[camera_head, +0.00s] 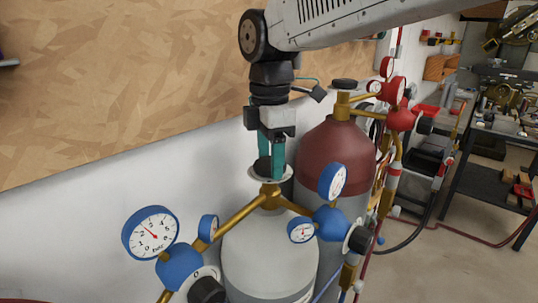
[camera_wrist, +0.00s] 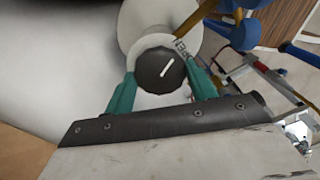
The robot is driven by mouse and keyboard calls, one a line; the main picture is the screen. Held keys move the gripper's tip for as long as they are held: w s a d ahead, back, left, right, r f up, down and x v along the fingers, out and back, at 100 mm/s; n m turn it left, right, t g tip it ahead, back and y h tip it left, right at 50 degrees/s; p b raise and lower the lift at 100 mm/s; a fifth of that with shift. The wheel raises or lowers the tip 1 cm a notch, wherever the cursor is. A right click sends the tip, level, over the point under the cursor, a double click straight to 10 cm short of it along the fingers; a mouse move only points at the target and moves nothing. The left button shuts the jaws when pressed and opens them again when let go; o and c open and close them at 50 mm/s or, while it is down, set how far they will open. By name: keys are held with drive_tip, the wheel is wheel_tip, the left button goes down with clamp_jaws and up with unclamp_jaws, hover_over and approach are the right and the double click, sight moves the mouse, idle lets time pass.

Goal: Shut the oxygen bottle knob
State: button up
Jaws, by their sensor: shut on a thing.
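The oxygen bottle (camera_head: 268,252) is the white cylinder with brass fittings and blue gauges. Its black knob (camera_wrist: 160,70) has a white line across its top, tilted from lower left to upper right. My gripper (camera_head: 271,165) points straight down over the bottle's top. Its teal fingers (camera_wrist: 162,88) stand on either side of the knob and are shut on it.
Blue-cased gauges (camera_head: 150,233) and blue regulators spread left and right of the knob. A dark red cylinder (camera_head: 336,152) with red gauges stands close behind on the right. A chipboard wall panel (camera_head: 110,85) is behind my gripper. A workbench (camera_head: 500,125) is at the far right.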

drive_tip(key=m, duration=1.9)
drive_tip(key=shift+m, duration=0.4)
drive_tip(key=m, duration=1)
drive_tip(key=shift+r, duration=0.1)
drive_tip(key=m, duration=0.4)
drive_tip(key=shift+m, duration=0.3)
drive_tip(key=m, duration=0.4)
drive_tip(key=shift+m, duration=0.4)
